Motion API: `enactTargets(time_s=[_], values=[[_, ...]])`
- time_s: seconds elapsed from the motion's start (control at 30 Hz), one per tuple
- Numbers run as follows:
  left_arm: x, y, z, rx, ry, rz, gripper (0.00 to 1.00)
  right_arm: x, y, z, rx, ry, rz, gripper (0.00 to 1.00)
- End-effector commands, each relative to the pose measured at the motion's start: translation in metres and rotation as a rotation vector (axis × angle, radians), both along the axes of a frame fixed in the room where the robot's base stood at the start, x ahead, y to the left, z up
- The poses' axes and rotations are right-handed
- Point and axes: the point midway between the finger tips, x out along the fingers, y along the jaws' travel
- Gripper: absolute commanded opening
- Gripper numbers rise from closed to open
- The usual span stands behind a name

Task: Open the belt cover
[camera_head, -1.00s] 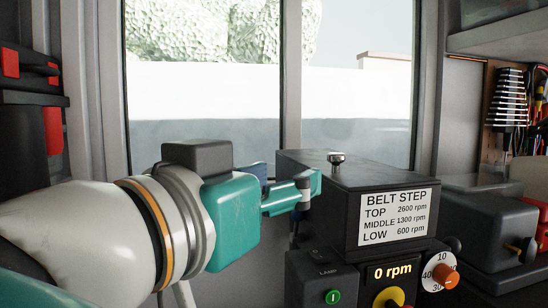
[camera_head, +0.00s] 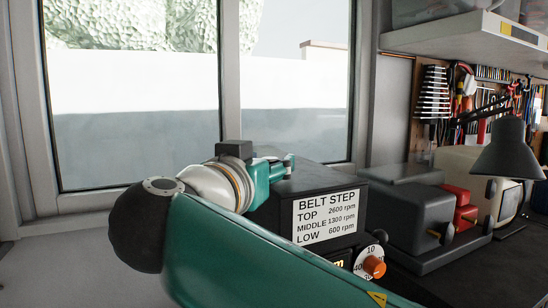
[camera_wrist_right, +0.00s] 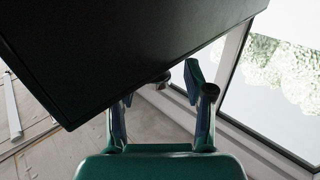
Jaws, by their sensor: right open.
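The belt cover (camera_head: 290,182) is a dark box top with a white BELT STEP label (camera_head: 325,216) on its front; it appears shut. My right gripper (camera_head: 285,164) is at its far left top edge in the head view. In the right wrist view the cover (camera_wrist_right: 110,45) fills the upper left and hides part of one finger. The fingers (camera_wrist_right: 160,84) are spread. A small round dark piece (camera_wrist_right: 160,78) shows between them at the cover's edge; I cannot tell if it is the cover's knob. My left gripper is not in view.
An orange-knobbed dial (camera_head: 374,267) is below the label, partly behind my right arm. A grey machine (camera_head: 415,205) with a red part stands to the right, and a desk lamp (camera_head: 510,155) beyond it. A window (camera_head: 150,120) is behind the cover.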

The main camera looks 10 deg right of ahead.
Motion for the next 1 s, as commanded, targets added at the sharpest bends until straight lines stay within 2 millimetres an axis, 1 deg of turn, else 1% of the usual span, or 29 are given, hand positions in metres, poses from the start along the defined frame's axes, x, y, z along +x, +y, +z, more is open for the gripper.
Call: enactTargets(time_s=[0.27,0.5,0.57,0.6,0.87,1.0], values=[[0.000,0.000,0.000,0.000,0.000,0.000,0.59,0.001,-0.001,0.000,0.001,-0.001,-0.001,0.53],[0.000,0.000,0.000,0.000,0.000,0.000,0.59,0.001,-0.001,0.000,-0.001,-0.001,0.000,0.13],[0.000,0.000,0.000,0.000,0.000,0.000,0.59,0.001,-0.001,0.000,-0.001,-0.001,0.000,0.03],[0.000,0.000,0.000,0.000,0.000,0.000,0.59,0.001,-0.001,0.000,-0.001,-0.001,0.000,0.00],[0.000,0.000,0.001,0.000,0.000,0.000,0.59,0.001,-0.001,0.001,0.002,-0.001,0.001,0.00],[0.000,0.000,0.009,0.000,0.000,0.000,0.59,0.002,-0.008,0.011,0.055,0.008,-0.001,0.00]])
